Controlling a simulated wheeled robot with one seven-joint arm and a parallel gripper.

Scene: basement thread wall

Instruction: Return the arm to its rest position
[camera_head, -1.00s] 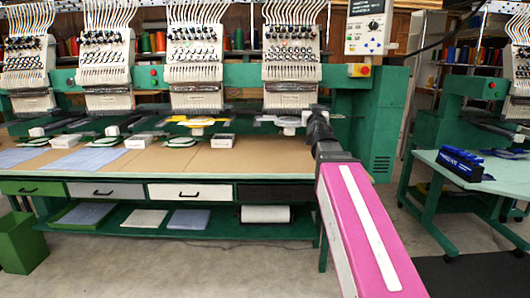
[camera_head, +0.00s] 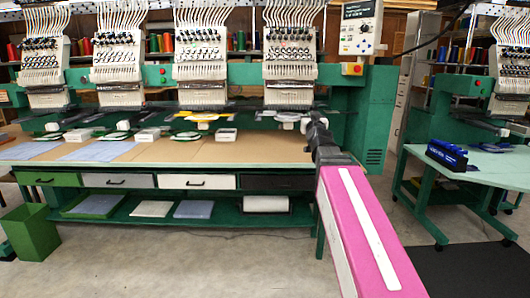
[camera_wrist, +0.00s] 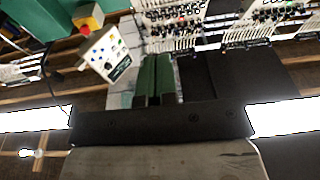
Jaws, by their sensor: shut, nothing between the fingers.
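My arm with its pink and white link reaches forward from the lower right of the head view. Its dark wrist end is in front of the right end of the embroidery machine (camera_head: 345,105). My gripper's fingers are hidden behind the wrist in the head view. In the wrist view, my gripper (camera_wrist: 155,80) shows as two green-grey fingers close together, shut with nothing held. Beyond them the wrist view shows machine heads and a control panel (camera_wrist: 110,55) with a red button, seen at a steep tilt.
A worktable (camera_head: 270,150) with blue cloths and white boxes runs below the machine heads, with drawers and a green shelf (camera_head: 330,219) beneath. A green bin (camera_head: 30,232) stands at left. A side table (camera_head: 490,170) with a blue item (camera_head: 446,155) stands at right. Floor in front is clear.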

